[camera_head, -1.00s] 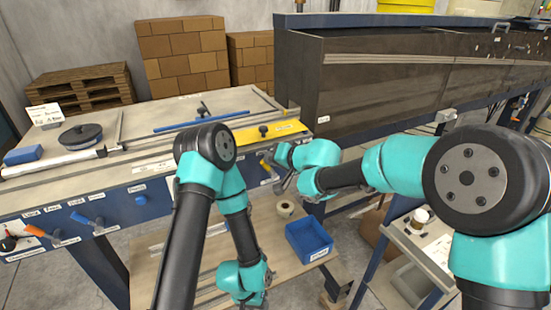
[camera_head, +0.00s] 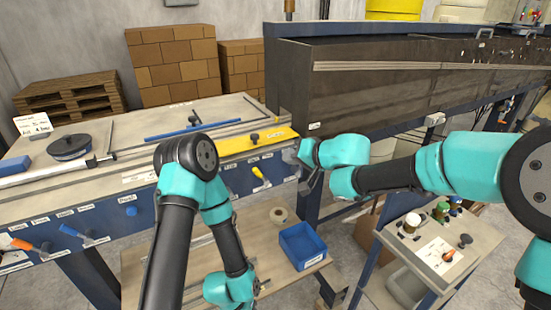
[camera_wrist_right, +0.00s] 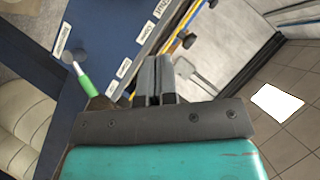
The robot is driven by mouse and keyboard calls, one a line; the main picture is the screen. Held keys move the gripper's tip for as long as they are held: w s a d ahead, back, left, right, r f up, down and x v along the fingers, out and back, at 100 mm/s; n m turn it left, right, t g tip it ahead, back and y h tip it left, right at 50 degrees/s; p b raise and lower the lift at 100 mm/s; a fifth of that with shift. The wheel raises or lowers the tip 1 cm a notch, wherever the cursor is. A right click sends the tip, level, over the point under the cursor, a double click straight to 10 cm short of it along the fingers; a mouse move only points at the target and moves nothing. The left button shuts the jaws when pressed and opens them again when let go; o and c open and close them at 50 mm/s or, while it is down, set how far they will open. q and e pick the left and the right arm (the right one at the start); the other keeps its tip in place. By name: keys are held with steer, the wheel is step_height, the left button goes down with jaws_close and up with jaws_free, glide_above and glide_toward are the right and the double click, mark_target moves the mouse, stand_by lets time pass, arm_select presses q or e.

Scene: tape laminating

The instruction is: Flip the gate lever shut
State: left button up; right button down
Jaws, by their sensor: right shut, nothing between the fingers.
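A lever with a yellow handle (camera_head: 261,176) hangs from the blue front panel (camera_head: 100,222), under the yellow plate. The labels are too small to read, so I cannot tell for sure that it is the gate lever. My right gripper (camera_head: 305,180) is shut and empty, to the right of the yellow handle and apart from it. In the right wrist view its fingers (camera_wrist_right: 154,72) are together, with a green-handled lever (camera_wrist_right: 83,82) to their left. My left arm folds down in front of the panel; its wrist (camera_head: 230,287) is low and its fingers are unclear.
A blue lever (camera_head: 78,233), an orange lever (camera_head: 20,244) and a blue knob (camera_head: 131,211) are on the panel's left. A blue bin (camera_head: 302,246) and a tape roll (camera_head: 278,215) sit on the lower shelf. A cart (camera_head: 455,250) stands at right.

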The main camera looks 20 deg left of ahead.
steer(key=shift+v, duration=1.7)
steer(key=shift+w+f, duration=0.1)
steer(key=shift+f, duration=0.05)
steer(key=d+f+m+t+h, duration=0.1)
steer(key=d+f+m+h, duration=0.1)
steer(key=d+f, duration=1)
steer(key=d+f+m+h, duration=0.25)
steer(key=d+f, duration=0.55)
steer(key=f, duration=0.9)
steer(key=s+d+f+g+h, duration=0.1)
steer(key=s+d+f, duration=0.4)
steer(key=s, duration=0.3)
steer(key=s+d+f+m+g+h, duration=0.1)
steer(key=s+d+f+g+h, duration=0.1)
steer(key=s+d+f, duration=0.4)
steer(key=s+d+f+g+h, duration=0.1)
steer(key=s+d+f, duration=0.4)
steer(key=s, duration=0.5)
step_height(320, 180, down, 2)
steer(key=shift+s+d+f, duration=0.1)
steer(key=shift+s+d, duration=0.1)
steer(key=shift+s, duration=0.1)
steer(key=shift+m+h, duration=0.25)
